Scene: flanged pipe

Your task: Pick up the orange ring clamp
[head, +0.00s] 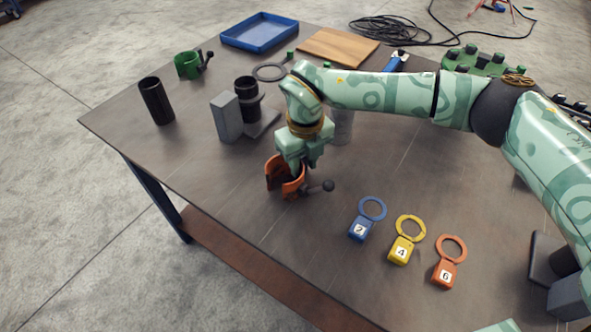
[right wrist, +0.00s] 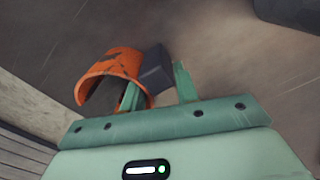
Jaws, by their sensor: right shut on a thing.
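The orange ring clamp (head: 273,177) is near the front-left edge of the table, with a dark ball-ended handle sticking out to the right. My right gripper (head: 291,178) comes down on it from above. In the right wrist view the orange ring clamp (right wrist: 105,68) shows as a scuffed open ring with a dark block at its side. There my right gripper (right wrist: 157,84) has one finger inside the ring and the other beyond the dark block, shut on the clamp's side. I cannot tell whether the clamp touches the table. My left gripper is not in view.
Blue (head: 363,225), yellow (head: 402,250) and orange (head: 445,273) numbered ring tags lie to the right. A black pipe (head: 157,102), a grey block (head: 226,118) and a green clamp (head: 188,65) stand left. A blue tray (head: 259,33) and wooden board (head: 338,47) lie at the back.

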